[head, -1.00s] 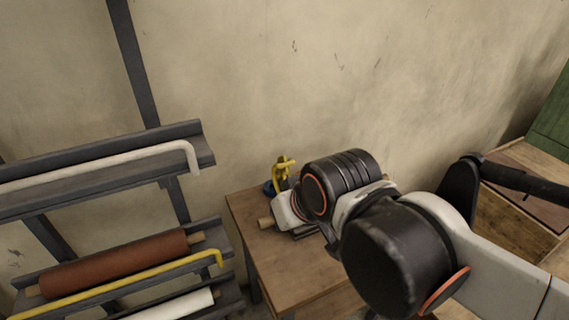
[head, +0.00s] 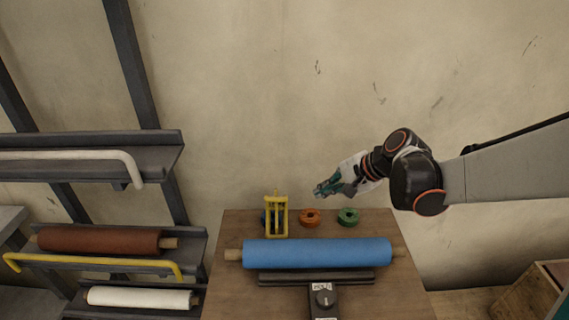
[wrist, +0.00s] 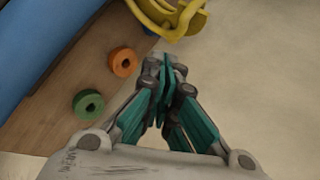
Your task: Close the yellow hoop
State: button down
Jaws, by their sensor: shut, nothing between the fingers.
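A long yellow hoop (head: 95,262) with a bent right end runs along the front of the rack's middle shelf, in front of the reddish-brown roll (head: 98,240). A separate upright yellow frame (head: 276,218) stands on the table; yellow curved parts (wrist: 172,14) show at the top of the wrist view. My gripper (head: 320,190) is above the back of the table, right of the yellow frame and well right of the rack. Its teal fingers (wrist: 167,68) are together and empty.
A blue roll (head: 318,253) lies across the wooden table (head: 225,285). Orange (head: 310,217) and green (head: 348,217) rings lie behind it. The rack holds a white hoop (head: 75,155) above and a white roll (head: 140,298) below. The wall is close behind the table.

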aim_at(277, 211)
jog(key=w+f+m+y, duration=0.1)
jog(key=w+f, duration=0.1)
jog(key=f, duration=0.1)
jog(key=w+f+m+y, duration=0.1)
jog(key=w+f+m, duration=0.1)
jog(key=w+f, duration=0.1)
jog(key=w+a+f+m+y, duration=0.1)
jog(key=w+f+y, duration=0.1)
jog(key=f, duration=0.3)
jog(key=shift+w+f+m, duration=0.1)
jog(key=shift+w+m, duration=0.2)
jog(key=shift+w, duration=0.15)
jog(key=shift+w+a+f+b, duration=0.2)
jog(key=shift+a+f+b, duration=0.2)
jog(key=shift+f+b, duration=0.1)
jog(key=b+x, duration=0.2)
jog(key=x, duration=0.6)
jog(key=shift+w+a+f+b, duration=0.1)
jog(key=shift+w+a+b, duration=0.05)
jog(key=shift+a+b, duration=0.2)
